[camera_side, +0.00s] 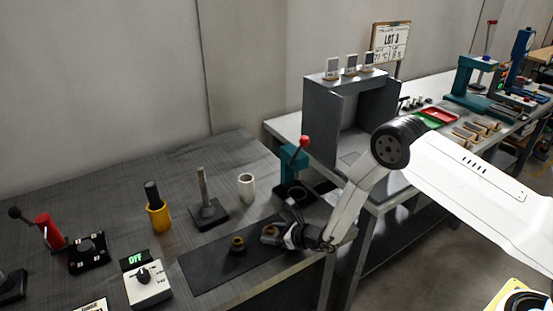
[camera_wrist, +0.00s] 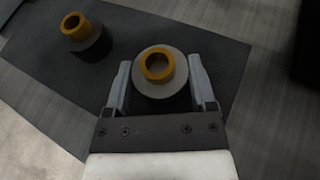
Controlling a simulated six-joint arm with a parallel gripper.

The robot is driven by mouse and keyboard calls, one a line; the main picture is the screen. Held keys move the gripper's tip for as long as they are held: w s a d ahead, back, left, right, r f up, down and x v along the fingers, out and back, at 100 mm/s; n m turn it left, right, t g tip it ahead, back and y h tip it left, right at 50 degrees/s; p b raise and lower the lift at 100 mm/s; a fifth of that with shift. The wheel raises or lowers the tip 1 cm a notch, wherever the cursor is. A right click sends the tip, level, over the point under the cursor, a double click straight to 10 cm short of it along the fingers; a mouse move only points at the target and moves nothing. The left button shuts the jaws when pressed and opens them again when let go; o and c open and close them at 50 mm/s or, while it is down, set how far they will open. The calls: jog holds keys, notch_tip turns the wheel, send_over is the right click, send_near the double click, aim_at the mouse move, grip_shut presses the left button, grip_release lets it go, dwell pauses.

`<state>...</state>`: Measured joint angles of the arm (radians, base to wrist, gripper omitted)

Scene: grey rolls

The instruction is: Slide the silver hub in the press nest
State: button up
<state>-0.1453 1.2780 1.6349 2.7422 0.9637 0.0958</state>
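The silver hub (camera_wrist: 160,88), a grey round body with a brass-coloured ring on top, sits between the two fingers of my gripper (camera_wrist: 160,82) in the wrist view. In the side view my gripper (camera_side: 283,235) reaches in from the right, low over the dark mat (camera_side: 205,270). The hub (camera_side: 269,231) shows at its tip, upright; whether it touches the mat is unclear. The teal press (camera_side: 291,163) with a red-knobbed lever stands just behind; its nest (camera_side: 297,194) is partly hidden by my arm.
A darker hub with a brass ring (camera_side: 237,245) stands on the mat to the left. Behind are a post on a base (camera_side: 207,210), a white cup (camera_side: 246,188) and a yellow holder (camera_side: 158,216). A control box (camera_side: 148,285) stands at front left. A grey cabinet (camera_side: 325,125) is at right.

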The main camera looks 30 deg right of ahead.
grip_shut()
jog(key=shift+r, duration=0.15)
jog(key=shift+w+r, duration=0.1)
jog(key=shift+r, duration=0.9)
jog(key=s+d+r, duration=0.3)
jog(key=s+r, duration=0.7)
jog(key=s, duration=0.3)
jog(key=shift+s+r, duration=0.4)
